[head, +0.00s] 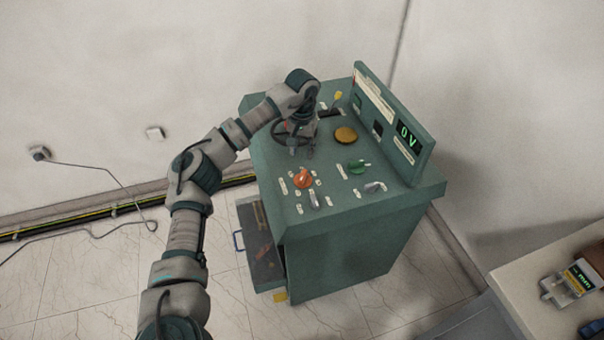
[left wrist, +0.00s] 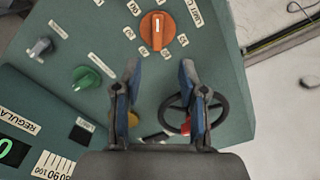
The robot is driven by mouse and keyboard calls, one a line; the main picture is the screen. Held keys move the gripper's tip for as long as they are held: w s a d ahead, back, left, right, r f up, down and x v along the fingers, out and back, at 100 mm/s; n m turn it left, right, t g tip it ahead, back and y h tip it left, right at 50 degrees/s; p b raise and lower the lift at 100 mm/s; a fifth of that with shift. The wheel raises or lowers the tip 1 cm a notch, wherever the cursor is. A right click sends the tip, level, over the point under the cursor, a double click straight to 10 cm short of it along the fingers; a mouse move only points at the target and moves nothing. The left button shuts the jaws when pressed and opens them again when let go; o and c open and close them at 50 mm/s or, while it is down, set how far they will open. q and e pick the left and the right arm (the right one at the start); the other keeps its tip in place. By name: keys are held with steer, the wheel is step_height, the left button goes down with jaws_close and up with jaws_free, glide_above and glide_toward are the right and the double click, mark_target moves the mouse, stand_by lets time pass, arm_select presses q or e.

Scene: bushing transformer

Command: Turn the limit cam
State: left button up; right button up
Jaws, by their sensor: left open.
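The limit cam is an orange round knob (head: 303,178) with a raised grip bar, near the front left of the green console top (head: 330,215). In the left wrist view the orange knob (left wrist: 157,31) sits beside a partly cut-off label starting "LIMIT C", with number plates around it. Its pointer bar runs roughly up and down in that view. My left gripper (head: 301,152) is just behind the knob in the head view, above the console. In the left wrist view its two blue-padded fingers (left wrist: 160,70) are apart and empty, short of the knob and not around it. My right gripper is out of view.
A dark handwheel (head: 276,130) lies under my left wrist. A yellow button (head: 346,135), a green knob (head: 360,166) and grey levers (head: 374,187) are close by. The upright panel (head: 392,122) reads 0 V. An open drawer (head: 264,240) juts out at the left.

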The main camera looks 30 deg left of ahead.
mark_target(303, 175)
arm_select(q)
steer(key=f, duration=0.9)
steer(key=shift+d+f, duration=0.25)
steer(key=shift+f, duration=0.15)
steer(key=shift+a+f, duration=0.25)
steer(key=shift+f, duration=0.2)
steer(key=shift+d+r, duration=0.1)
steer(key=shift+d, duration=0.1)
steer(key=shift+c, duration=0.4)
jaws_close()
